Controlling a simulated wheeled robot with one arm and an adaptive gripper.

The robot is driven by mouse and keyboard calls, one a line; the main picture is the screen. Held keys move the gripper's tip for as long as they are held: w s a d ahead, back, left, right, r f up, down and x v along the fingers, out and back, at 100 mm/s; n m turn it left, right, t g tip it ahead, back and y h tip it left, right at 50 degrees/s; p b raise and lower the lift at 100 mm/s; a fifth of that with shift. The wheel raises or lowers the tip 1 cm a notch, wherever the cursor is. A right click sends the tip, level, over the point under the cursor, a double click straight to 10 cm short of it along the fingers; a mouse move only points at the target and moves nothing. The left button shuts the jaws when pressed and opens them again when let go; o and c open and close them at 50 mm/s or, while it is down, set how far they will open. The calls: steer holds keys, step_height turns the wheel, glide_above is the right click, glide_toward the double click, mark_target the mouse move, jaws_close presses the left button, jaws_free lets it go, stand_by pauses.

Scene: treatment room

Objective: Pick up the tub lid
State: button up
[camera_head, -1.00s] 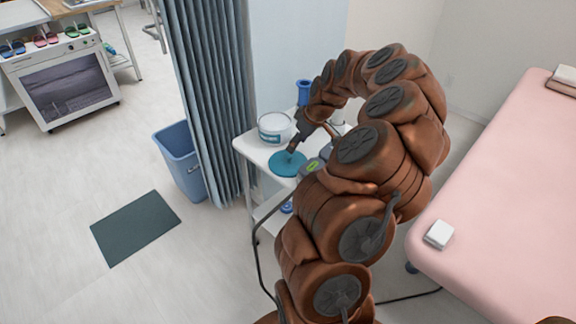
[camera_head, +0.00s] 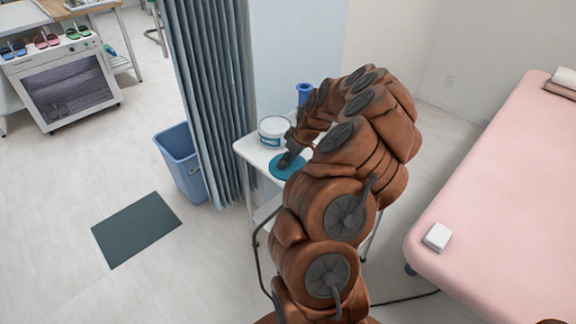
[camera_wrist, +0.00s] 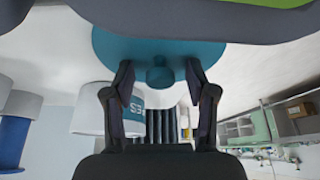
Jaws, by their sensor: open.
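The tub lid (camera_head: 281,174) is a flat teal disc lying on the white trolley top (camera_head: 247,147). In the wrist view the lid (camera_wrist: 160,45) shows upside down, with a round knob (camera_wrist: 160,77) at its middle. My gripper (camera_wrist: 160,82) is open, with one finger on each side of the knob and a gap visible on both sides. In the head view my gripper (camera_head: 285,161) is down at the lid and hides part of it. The white tub (camera_head: 273,132) stands behind the lid; it also shows in the wrist view (camera_wrist: 90,112).
A blue cylindrical thing (camera_head: 304,92) stands behind the tub. A blue bin (camera_head: 181,160) and grey-blue curtain (camera_head: 212,100) are left of the trolley. A pink treatment bed (camera_head: 500,190) with a white box (camera_head: 437,237) is on the right. The floor at left is mostly clear.

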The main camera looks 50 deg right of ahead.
jaws_close()
stand_by(0.3)
